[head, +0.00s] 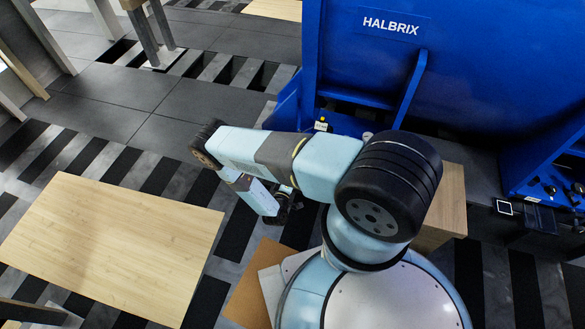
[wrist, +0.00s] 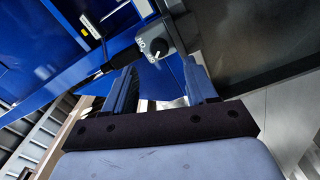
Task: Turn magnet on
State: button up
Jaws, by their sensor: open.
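A grey switch box with a dark rotary knob (wrist: 156,53) shows in the wrist view, just beyond my fingertips. A white marker line is on the knob and white lettering, seemingly "ON", is beside it. I cannot tell which setting the knob is at. My gripper (wrist: 160,68) is open, with one finger on each side of the view and nothing between them. The knob appears between and past the fingertips, apart from them. In the head view my gripper (head: 289,198) hangs low beside the blue machine, partly hidden by my arm.
The large blue HALBRIX machine (head: 470,70) fills the upper right. A yellow button (head: 322,120) sits on its lower ledge, near a blue brace (head: 411,88). A wooden table (head: 110,245) stands at the left, and a wooden block (head: 449,205) is right of my arm. Open floor lies at upper left.

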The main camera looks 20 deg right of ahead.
jog(key=v, duration=0.8)
dwell(0.4)
